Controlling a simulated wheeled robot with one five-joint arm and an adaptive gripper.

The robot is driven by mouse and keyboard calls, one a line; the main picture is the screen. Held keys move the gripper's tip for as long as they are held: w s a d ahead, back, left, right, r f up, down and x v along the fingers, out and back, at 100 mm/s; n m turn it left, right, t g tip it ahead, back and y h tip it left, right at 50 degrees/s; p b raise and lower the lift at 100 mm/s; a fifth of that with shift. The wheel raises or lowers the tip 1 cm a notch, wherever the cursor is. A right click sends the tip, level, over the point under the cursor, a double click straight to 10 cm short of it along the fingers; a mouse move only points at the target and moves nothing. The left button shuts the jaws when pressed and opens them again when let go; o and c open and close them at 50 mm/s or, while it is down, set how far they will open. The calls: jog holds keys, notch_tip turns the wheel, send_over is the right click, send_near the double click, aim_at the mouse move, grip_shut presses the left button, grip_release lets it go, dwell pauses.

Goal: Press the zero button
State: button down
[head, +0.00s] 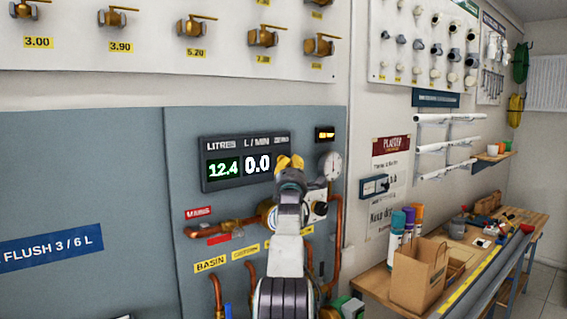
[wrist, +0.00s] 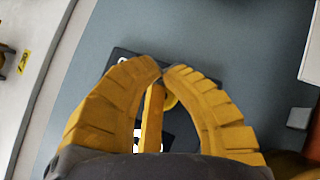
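The dark meter display (head: 212,182) on the grey wall panel reads 12.4 under LITRES and 0.0 under L / MIN. A small label at its upper right (head: 282,140) seems to read ZERO. My gripper (head: 290,161) is in front of the display's lower right part, its yellow fingertips close together and empty. In the wrist view the curved fingers (wrist: 162,70) nearly meet at the tips, over the dark display box (wrist: 122,54). A yellow rounded piece (wrist: 170,101) shows between the fingers, perhaps the button. The head view hides the button; I cannot tell if anything touches.
A pressure gauge (head: 331,165) and a small lit amber display (head: 325,133) are just right of my gripper. Copper pipes (head: 336,235) run below and beside it. A wooden bench (head: 375,283) with a paper bag (head: 418,275) and cans stands to the right.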

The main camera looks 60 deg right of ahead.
jog(key=shift+w+d+p, duration=0.25)
jog(key=shift+w+p, duration=0.3)
jog(key=shift+p, duration=0.25)
dwell(1.0)
jog(key=shift+s+a+f+b, duration=0.15)
jog(key=shift+s+b, duration=0.15)
jog(key=shift+b, duration=0.4)
jog(key=shift+s+a, duration=0.1)
jog(key=shift+s, duration=0.1)
dwell(0.9)
